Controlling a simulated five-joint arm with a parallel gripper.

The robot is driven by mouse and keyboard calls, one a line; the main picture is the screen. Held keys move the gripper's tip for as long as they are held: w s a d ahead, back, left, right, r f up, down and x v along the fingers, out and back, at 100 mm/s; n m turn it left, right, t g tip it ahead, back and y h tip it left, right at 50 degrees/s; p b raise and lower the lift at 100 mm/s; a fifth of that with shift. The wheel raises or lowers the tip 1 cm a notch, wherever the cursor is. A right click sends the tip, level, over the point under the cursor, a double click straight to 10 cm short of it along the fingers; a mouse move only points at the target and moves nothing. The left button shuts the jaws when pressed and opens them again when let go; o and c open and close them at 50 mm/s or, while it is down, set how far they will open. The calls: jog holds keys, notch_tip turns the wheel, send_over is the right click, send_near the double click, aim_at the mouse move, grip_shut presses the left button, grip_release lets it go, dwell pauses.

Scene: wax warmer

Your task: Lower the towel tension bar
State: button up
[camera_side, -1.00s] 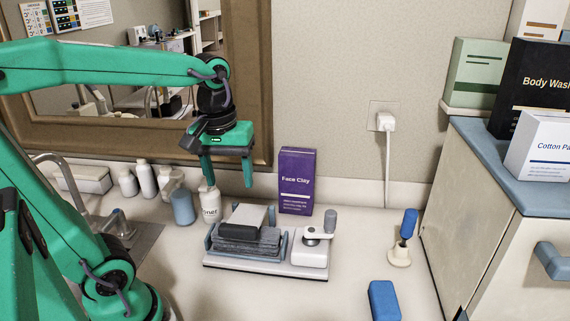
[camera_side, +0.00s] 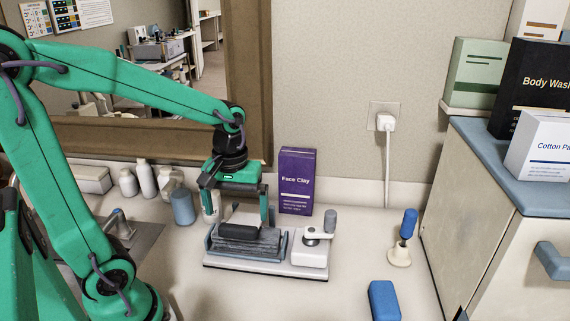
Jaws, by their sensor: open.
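The towel tension bar (camera_side: 238,232) looks like a dark bar lying across the front of a stack of grey folded towels (camera_side: 245,248). A pale plate (camera_side: 246,216) is behind it. The stack sits in a blue-grey cradle on a flat base (camera_side: 262,268). My gripper (camera_side: 240,214) is open and points down just above the cradle. Its right finger comes down near the plate's right side. The left finger is at the plate's left, its tip hard to make out. I cannot tell whether either finger touches anything.
A white block with a crank and grey knob (camera_side: 330,222) stands on the base's right. A purple Face Clay box (camera_side: 296,180) is close behind. Bottles (camera_side: 182,207) stand at the back left. A blue block (camera_side: 384,300) and blue-handled tool (camera_side: 408,225) are at right.

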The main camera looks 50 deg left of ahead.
aim_at(236, 229)
jog(key=shift+f, duration=2.25)
jog(key=c, duration=1.3)
jog(key=shift+s+d+f, duration=0.15)
jog(key=shift+f, duration=0.45)
jog(key=shift+s+d+f, duration=0.15)
jog(key=shift+s+f, duration=0.05)
jog(key=shift+f, duration=0.4)
jog(key=shift+s+d+f, duration=0.15)
jog(key=shift+f, duration=0.45)
jog(key=o, duration=1.3)
jog(key=shift+r, duration=0.15)
jog(key=shift+w+r, duration=0.1)
jog(key=shift+r, duration=3.7)
